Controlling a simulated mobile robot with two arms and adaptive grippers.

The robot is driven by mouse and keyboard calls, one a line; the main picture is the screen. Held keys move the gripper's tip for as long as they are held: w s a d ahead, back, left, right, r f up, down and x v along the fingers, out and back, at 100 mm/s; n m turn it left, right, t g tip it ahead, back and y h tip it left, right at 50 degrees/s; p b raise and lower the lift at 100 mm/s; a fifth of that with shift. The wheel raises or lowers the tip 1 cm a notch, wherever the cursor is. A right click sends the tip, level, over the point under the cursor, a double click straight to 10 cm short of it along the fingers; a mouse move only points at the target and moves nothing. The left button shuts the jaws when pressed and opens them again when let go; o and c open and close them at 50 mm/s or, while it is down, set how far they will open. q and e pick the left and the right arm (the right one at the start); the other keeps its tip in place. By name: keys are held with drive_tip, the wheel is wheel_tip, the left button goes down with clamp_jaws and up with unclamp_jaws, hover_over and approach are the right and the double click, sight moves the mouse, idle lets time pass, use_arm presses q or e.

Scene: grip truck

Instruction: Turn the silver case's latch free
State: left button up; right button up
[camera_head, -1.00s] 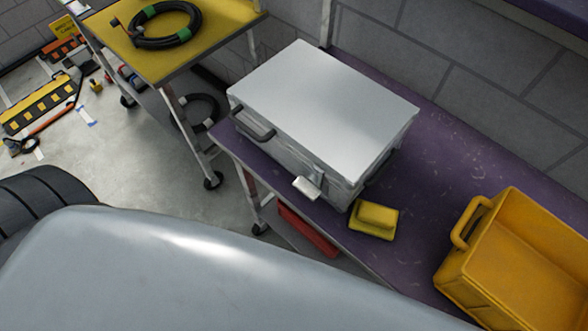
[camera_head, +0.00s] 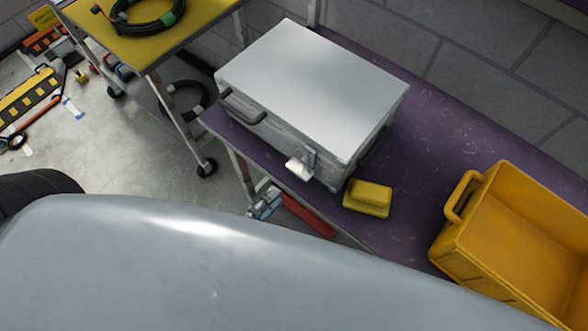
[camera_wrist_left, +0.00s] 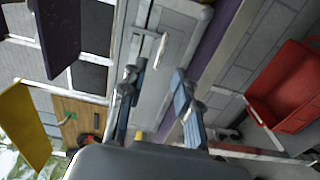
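The silver case (camera_head: 315,85) stands shut on the purple-topped table (camera_head: 440,150). Its light latch (camera_head: 299,169) sticks out from the front face near the lower edge. A dark handle (camera_head: 242,108) is on the same face, to the left. My left gripper (camera_head: 265,203) is just below and left of the latch, beside the table's front edge, apart from the case. In the left wrist view its two fingers (camera_wrist_left: 155,82) are spread with nothing between them, and the latch (camera_wrist_left: 161,50) shows beyond the tips. My right gripper is not seen.
A yellow block-like item (camera_head: 367,198) lies right of the case. A yellow crate (camera_head: 520,230) stands farther right. A red bin (camera_wrist_left: 290,85) is below the table. A large grey smooth surface (camera_head: 200,260) fills the foreground. A yellow-topped cart (camera_head: 165,45) stands left.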

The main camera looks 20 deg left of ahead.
use_arm(q)
drive_tip(key=p+x, duration=0.1)
drive_tip(key=x, duration=0.7)
drive_tip(key=shift+f, duration=0.1)
drive_tip(key=shift+c, duration=0.4)
clamp_jaws()
